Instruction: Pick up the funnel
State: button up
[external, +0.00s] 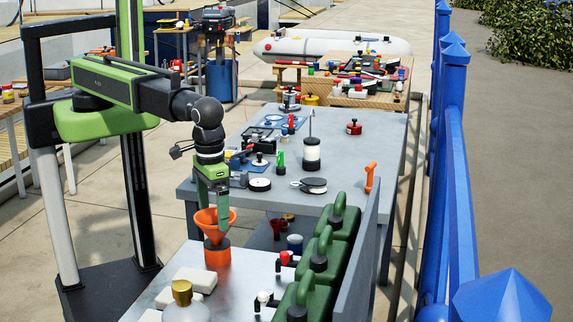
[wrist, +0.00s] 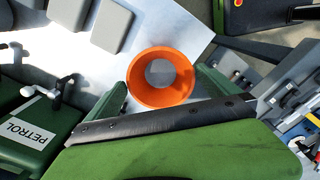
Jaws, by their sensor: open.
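In the wrist view, green fingers show on either side of the funnel's near edge. The jaws are open and hold nothing. I cannot tell whether a finger touches the rim.
Pale blocks (external: 194,279) and a gold-capped bottle (external: 186,303) stand nearby on the bench. Green petrol cans (external: 341,222) line its right side. A grey table (external: 350,190) with several items stands beyond. Blue posts (external: 457,150) edge the right.

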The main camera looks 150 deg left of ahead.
aim_at(216, 242)
notch_tip(216, 242, down, 10)
jog(key=b, duration=0.8)
jog(key=shift+r, duration=0.2)
jog(key=c, duration=1.3)
jog(key=shift+r, duration=0.15)
notch_tip(216, 242, up, 4)
jog(key=p, duration=0.4)
jog(key=shift+r+p, duration=0.2)
jog(key=shift+p, duration=0.1)
jog(key=s+d+r+p, duration=0.3)
jog(key=d+r+p, duration=0.3)
jog(key=d, duration=0.5)
jog(key=shift+s+r, duration=0.15)
jog(key=shift+s, duration=0.15)
